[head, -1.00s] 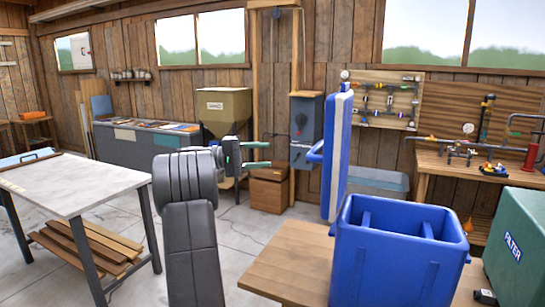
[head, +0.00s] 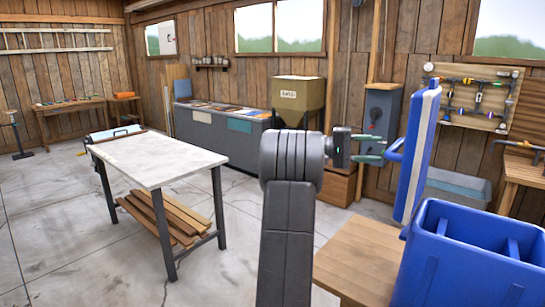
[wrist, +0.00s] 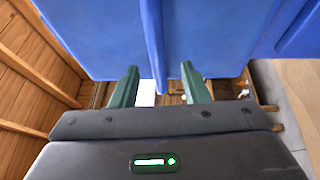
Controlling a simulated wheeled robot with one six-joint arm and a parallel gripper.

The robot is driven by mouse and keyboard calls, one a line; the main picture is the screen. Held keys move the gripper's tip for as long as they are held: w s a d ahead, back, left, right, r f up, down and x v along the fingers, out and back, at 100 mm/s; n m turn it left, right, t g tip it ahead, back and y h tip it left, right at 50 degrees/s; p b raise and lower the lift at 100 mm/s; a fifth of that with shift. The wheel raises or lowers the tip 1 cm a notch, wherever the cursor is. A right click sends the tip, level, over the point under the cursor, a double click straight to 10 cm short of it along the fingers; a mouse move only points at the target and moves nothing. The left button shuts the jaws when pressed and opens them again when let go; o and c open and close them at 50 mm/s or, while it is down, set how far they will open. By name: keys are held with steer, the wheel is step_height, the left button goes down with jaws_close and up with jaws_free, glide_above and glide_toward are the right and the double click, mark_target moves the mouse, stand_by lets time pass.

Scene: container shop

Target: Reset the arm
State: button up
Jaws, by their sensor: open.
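My gripper (head: 372,147) is in the middle of the head view, at the end of my raised dark grey arm. Its two green fingers are apart, with nothing held between them. In the wrist view, my gripper (wrist: 157,85) also shows with its fingers spread. A blue surface fills the upper part of that view beyond the fingertips. In the head view, an upright blue-and-white panel (head: 418,150) with a blue handle stands just right of the fingertips. I cannot tell whether they touch.
A blue bin (head: 425,265) stands on a wooden table (head: 350,262) at the lower right. A white-topped table (head: 160,158) with planks (head: 165,220) beneath stands at left. A grey counter (head: 215,132) and hopper (head: 298,95) line the back wall.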

steer(key=shift+p+x, duration=0.3)
steer(key=shift+x, duration=1.8)
steer(key=shift+a+r, duration=0.15)
